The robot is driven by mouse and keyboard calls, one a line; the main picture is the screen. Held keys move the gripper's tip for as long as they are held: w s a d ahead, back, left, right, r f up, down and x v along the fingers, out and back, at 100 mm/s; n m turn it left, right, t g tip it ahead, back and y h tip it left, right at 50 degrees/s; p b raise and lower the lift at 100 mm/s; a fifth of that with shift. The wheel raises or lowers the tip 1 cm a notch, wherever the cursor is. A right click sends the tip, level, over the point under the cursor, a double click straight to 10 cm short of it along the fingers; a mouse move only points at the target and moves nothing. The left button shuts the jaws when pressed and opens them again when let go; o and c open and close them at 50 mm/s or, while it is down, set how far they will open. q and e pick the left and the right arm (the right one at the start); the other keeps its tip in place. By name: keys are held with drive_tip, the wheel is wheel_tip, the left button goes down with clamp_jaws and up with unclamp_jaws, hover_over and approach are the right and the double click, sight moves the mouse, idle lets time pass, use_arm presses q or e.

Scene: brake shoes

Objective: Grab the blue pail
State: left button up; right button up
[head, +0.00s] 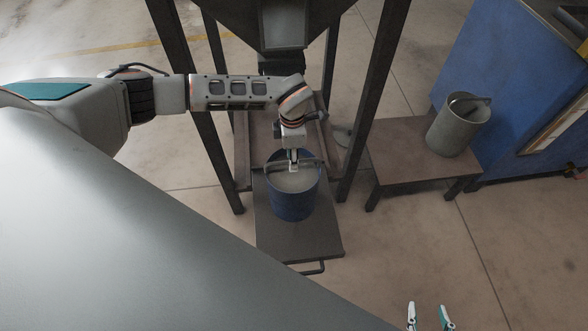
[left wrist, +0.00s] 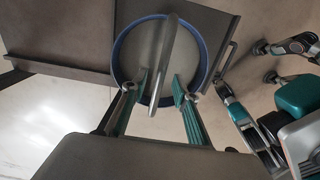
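The blue pail (head: 291,204) stands upright on a dark metal platform (head: 300,241) under a hopper frame. It also shows from above in the left wrist view (left wrist: 205,62), with a blue rim and a grey inside. Its grey handle (left wrist: 165,55) stands up across the opening. My left gripper (head: 293,166) is over the pail at the handle. In the left wrist view my left gripper (left wrist: 158,88) has its fingers apart, with the handle running between them. I see a gap on both sides of the handle. My right gripper (head: 429,315) is open and empty near the bottom edge, far from the pail.
The dark legs of the hopper frame (head: 372,95) stand on both sides of the pail, and a chute (head: 284,25) hangs above. A grey bucket (head: 456,127) stands on a low table (head: 408,165) at right, by a blue cabinet (head: 500,70). The floor in front is clear.

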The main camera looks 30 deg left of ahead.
use_arm(q)
drive_tip(key=shift+r, duration=0.1)
drive_tip(key=shift+f, duration=0.3)
idle(0.6)
clamp_jaws()
drive_tip(key=shift+w+r, duration=0.2)
